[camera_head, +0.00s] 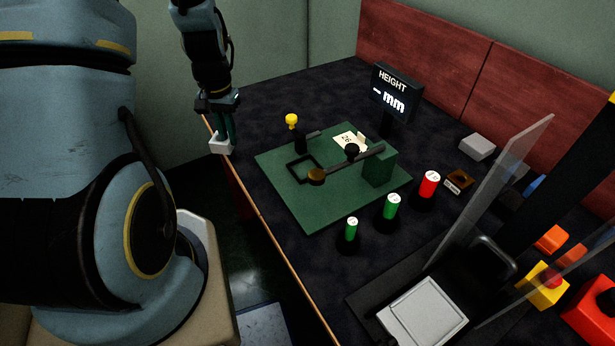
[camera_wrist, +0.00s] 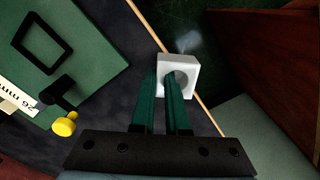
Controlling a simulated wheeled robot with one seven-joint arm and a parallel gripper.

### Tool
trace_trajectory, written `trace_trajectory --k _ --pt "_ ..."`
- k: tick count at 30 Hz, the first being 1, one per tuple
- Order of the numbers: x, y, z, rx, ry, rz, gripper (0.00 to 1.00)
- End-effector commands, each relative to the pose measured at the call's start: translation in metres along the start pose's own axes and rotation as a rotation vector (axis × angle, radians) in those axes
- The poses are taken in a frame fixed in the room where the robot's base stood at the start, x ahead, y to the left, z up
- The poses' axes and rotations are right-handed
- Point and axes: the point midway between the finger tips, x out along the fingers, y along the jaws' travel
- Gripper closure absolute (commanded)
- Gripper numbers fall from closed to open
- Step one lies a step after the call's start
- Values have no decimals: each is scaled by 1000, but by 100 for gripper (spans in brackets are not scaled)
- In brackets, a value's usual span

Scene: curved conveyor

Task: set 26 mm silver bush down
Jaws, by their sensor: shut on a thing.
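My gripper (camera_head: 227,135) is shut on a silver bush (camera_head: 221,144), a pale square block with a round hole. In the wrist view the bush (camera_wrist: 178,75) sits at the tips of the green fingers (camera_wrist: 165,95). In the head view it hangs at the table's left edge, left of the green plate (camera_head: 277,163). The plate carries an empty black square frame (camera_head: 291,165), a yellow-knobbed clamp (camera_head: 292,121), and a card reading 26 (camera_head: 341,141). The card reads "26 mm" in the wrist view (camera_wrist: 12,99).
A HEIGHT display (camera_head: 391,91) showing "– mm" stands behind the plate. The table's back left is clear.

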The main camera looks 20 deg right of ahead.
Motion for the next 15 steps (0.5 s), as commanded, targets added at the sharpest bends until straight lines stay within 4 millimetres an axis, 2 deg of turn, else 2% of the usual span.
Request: trace_trajectory --k 1,3,6,9,12,15 --pt "0 28 -7 108 8 -2 100" --pt "-12 64 -9 251 8 -2 100" --pt "-31 111 -5 444 7 -2 100" --pt "-48 149 4 606 6 -3 100" --pt "-59 176 14 728 2 -3 100" --pt "-67 193 21 806 0 -4 100"
